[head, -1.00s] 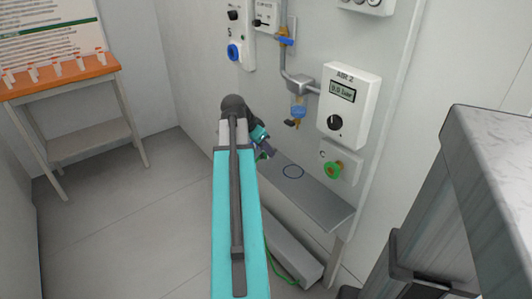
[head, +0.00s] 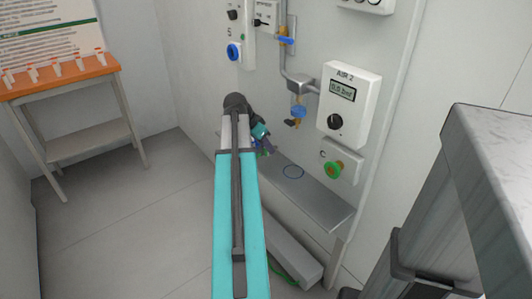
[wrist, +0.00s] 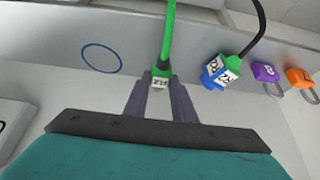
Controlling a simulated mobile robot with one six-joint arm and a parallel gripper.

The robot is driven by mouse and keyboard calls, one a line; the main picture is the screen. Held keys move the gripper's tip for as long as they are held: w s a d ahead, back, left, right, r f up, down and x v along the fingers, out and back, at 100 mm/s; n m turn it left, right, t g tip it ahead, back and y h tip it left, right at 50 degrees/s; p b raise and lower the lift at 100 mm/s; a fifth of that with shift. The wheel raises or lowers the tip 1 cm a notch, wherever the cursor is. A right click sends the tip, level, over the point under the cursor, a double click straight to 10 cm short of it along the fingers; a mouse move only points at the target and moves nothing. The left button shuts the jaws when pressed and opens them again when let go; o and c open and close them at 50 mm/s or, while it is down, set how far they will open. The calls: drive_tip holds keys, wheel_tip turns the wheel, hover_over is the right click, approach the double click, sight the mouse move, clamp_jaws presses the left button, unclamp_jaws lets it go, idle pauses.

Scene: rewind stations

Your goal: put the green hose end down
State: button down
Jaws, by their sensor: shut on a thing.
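My gripper (wrist: 161,78) is shut on the green hose end (wrist: 160,84), which carries a white label. The green hose (wrist: 168,40) runs away from it to the top edge of the wrist view. In the head view my gripper (head: 265,149) is over the left part of the grey shelf (head: 325,195), and the hose end is mostly hidden there. A blue ring mark (wrist: 101,58) lies bare on the shelf, to the left of the hose end in the wrist view. The ring also shows in the head view (head: 293,171), right of my gripper.
A blue and green connector (wrist: 219,71) on a black hose is close right of the held end. Purple (wrist: 265,72) and orange (wrist: 299,77) tagged pieces are farther right. A green wall fitting (head: 334,169) sits below the AIR 2 box (head: 349,105).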

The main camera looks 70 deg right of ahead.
drive_tip(key=shift+f, duration=1.3)
drive_tip(key=shift+f, duration=0.15)
drive_tip(key=c, duration=1.5)
unclamp_jaws()
drive_tip(key=p+v, duration=0.1)
drive_tip(key=v, duration=1.1)
drive_tip(key=shift+p, duration=0.3)
